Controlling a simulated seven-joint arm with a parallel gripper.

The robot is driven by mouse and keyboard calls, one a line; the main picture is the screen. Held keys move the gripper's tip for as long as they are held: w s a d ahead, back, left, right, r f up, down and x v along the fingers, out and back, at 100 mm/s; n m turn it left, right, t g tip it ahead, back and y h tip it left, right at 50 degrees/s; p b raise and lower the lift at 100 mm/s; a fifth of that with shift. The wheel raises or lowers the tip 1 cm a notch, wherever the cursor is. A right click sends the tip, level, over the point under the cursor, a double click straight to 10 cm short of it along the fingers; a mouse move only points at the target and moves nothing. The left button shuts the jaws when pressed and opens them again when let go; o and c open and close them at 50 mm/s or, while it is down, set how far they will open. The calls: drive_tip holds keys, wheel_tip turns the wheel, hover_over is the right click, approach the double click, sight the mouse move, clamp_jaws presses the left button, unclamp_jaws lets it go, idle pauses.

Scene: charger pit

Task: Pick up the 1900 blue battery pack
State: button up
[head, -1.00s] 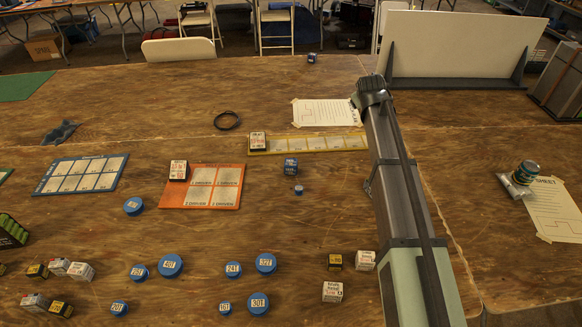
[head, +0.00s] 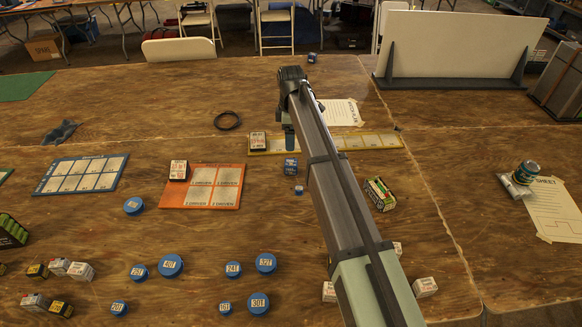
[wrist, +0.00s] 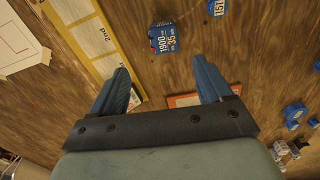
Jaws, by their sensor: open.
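The blue 1900 battery pack (head: 291,165) stands on the wooden table just in front of the yellow strip. It also shows in the wrist view (wrist: 163,38), upper middle, with "1900" and "35" on its label. My gripper (head: 288,138) is above the table close behind the pack in the head view, over the yellow strip. In the wrist view my gripper (wrist: 160,66) has its two blue fingers wide apart with nothing between them. The pack lies beyond the fingertips, between their lines, and is not touched.
A small blue gear (head: 299,190) sits just in front of the pack. The yellow strip (head: 350,142) holds a black-and-white pack (head: 258,141). An orange board (head: 232,171) lies to the left. A green-and-white box (head: 380,193) stands right of my arm.

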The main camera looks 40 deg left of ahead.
sight(291, 162)
wheel_tip(291, 162, down, 6)
drive_tip(key=shift+f, duration=0.25)
drive_tip(key=shift+s+d+f, duration=0.15)
drive_tip(key=shift+f, duration=1.2)
drive_tip(key=shift+s+d+f, duration=0.15)
drive_tip(key=shift+f, duration=1.2)
drive_tip(key=c, duration=1.2)
